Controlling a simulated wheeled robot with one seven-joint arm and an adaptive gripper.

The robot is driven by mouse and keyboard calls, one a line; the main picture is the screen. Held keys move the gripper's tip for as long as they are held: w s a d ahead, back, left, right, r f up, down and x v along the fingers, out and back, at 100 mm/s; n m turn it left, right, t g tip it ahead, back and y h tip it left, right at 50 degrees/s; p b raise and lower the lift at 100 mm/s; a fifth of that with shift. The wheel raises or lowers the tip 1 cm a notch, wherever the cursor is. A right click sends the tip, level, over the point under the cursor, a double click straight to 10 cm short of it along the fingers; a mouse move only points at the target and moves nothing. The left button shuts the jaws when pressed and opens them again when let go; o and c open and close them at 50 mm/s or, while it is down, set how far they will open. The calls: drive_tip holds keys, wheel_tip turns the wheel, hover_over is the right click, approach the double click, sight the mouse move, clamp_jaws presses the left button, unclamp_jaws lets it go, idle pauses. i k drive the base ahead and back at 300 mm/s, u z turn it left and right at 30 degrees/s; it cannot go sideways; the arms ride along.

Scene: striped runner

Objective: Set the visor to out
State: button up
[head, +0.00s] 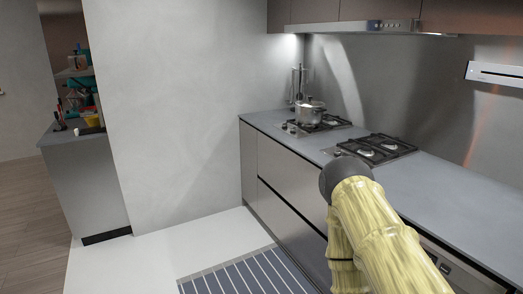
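The visor appears to be the slim metal front strip of the range hood (365,27), under the brown upper cabinets at the top of the head view. Small controls show on its front. I cannot tell how far it is pulled out. My yellow, segmented arm rises at the lower right, in front of the counter and well below the hood in the picture. Its dark rounded joint shows, but my gripper is not visible.
The grey counter (455,190) carries two gas hobs (375,148), with a steel pot (310,112) on the far one. A striped runner (245,275) lies on the pale floor. A side counter (80,135) with clutter stands at left. Open floor lies between.

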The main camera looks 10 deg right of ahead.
sight(406, 26)
drive_tip(key=z, duration=0.4)
drive_tip(key=i, duration=1.5)
drive_tip(key=z, duration=0.35)
